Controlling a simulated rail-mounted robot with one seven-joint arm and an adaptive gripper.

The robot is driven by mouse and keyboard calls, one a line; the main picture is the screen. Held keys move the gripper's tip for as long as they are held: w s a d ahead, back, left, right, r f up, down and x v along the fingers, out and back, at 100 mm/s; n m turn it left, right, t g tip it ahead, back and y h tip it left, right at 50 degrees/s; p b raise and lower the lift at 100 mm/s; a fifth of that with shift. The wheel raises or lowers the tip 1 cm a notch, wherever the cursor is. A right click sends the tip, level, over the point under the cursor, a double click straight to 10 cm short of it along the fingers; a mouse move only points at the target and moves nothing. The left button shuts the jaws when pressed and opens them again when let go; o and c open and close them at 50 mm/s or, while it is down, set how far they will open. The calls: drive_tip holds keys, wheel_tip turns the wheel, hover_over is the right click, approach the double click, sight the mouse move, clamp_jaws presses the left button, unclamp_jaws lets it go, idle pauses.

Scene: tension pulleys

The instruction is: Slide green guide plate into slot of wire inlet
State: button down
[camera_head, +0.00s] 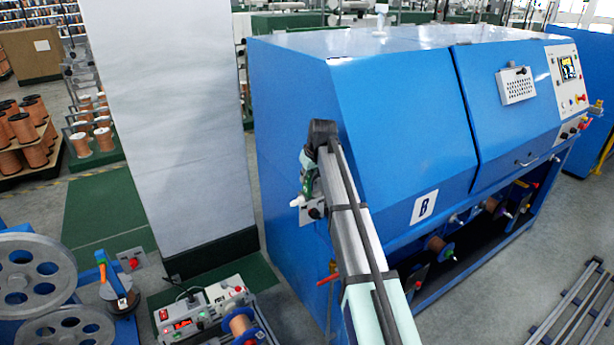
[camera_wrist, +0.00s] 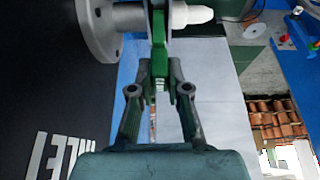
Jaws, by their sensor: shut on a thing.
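In the wrist view my gripper (camera_wrist: 162,88) is shut on the green guide plate (camera_wrist: 159,52), a narrow upright green strip between the fingertips. The far end of the plate reaches the wire inlet, which has a round grey flange (camera_wrist: 94,38) at left and a white nozzle (camera_wrist: 192,15) at right. The plate overlaps the inlet in the picture; I cannot tell whether it is inside the slot. In the head view my gripper (camera_head: 308,176) is at the blue machine's left side, partly hidden by my arm. The inlet's white tip (camera_head: 299,200) shows just below it.
The blue machine (camera_head: 370,110) fills the area right of the gripper. A pale column (camera_head: 160,120) stands to the left. A small control box (camera_head: 200,312) with a copper spool and a blue stand with grey wheels (camera_head: 35,280) are low at left.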

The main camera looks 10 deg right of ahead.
sight(308, 184)
drive_tip(key=shift+f+b, duration=0.45)
drive_tip(key=shift+f, duration=0.75)
drive_tip(key=shift+f, duration=0.2)
idle(0.4)
drive_tip(key=shift+f+b, duration=0.35)
drive_tip(key=shift+f, duration=0.45)
drive_tip(key=c, duration=1.1)
unclamp_jaws()
drive_tip(key=shift+o, duration=0.2)
drive_tip(key=shift+r, duration=0.15)
drive_tip(key=v, duration=1.1)
drive_tip(key=shift+s+r, duration=0.2)
drive_tip(key=shift+r, duration=0.2)
